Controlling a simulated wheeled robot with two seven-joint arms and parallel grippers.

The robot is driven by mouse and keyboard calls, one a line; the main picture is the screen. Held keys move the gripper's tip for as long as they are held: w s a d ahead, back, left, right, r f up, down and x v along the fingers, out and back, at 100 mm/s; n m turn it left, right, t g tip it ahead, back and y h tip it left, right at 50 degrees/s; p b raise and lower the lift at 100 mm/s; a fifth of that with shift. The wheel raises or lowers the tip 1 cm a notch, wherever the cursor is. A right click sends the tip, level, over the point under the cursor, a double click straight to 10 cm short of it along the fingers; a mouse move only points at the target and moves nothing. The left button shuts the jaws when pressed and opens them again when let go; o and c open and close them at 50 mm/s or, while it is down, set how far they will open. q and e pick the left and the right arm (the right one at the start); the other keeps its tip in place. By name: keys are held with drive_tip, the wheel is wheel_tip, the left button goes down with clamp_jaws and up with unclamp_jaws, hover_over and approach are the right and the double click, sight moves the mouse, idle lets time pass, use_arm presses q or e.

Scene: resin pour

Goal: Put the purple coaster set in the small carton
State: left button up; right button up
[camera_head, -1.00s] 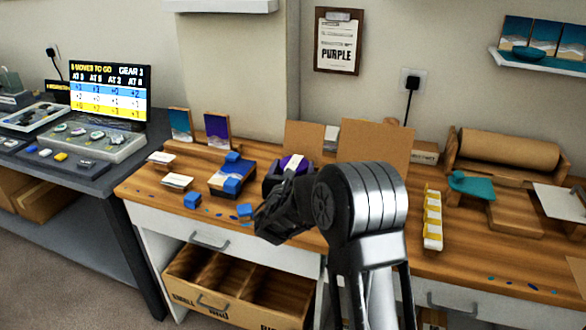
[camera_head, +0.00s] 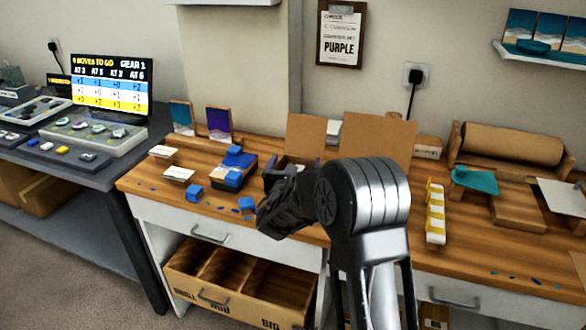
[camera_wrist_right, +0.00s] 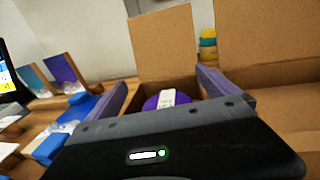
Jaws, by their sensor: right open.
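The purple coaster set (camera_wrist_right: 165,99), with a white band, shows in the right wrist view in front of the small carton's raised flap (camera_wrist_right: 160,42). It appears to lie in the carton opening; its depth there is unclear. In the head view the small carton's brown flap (camera_head: 304,138) stands up behind my right gripper (camera_head: 272,205), and the set is mostly hidden. My right gripper (camera_wrist_right: 163,84) is open, its fingers apart on either side of the set. My left gripper is not in view.
A larger carton flap (camera_head: 375,140) stands to the right. Blue blocks (camera_head: 193,193) and a blue set (camera_head: 235,176) lie to the left. A yellow-and-white strip (camera_head: 435,212) and teal piece (camera_head: 475,180) are on the right. An open drawer (camera_head: 235,285) is below.

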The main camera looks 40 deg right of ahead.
drive_tip(key=shift+r, duration=0.35)
drive_tip(key=v, duration=1.2)
drive_tip(key=shift+r+p, duration=0.2)
drive_tip(key=shift+p, duration=0.1)
idle(0.8)
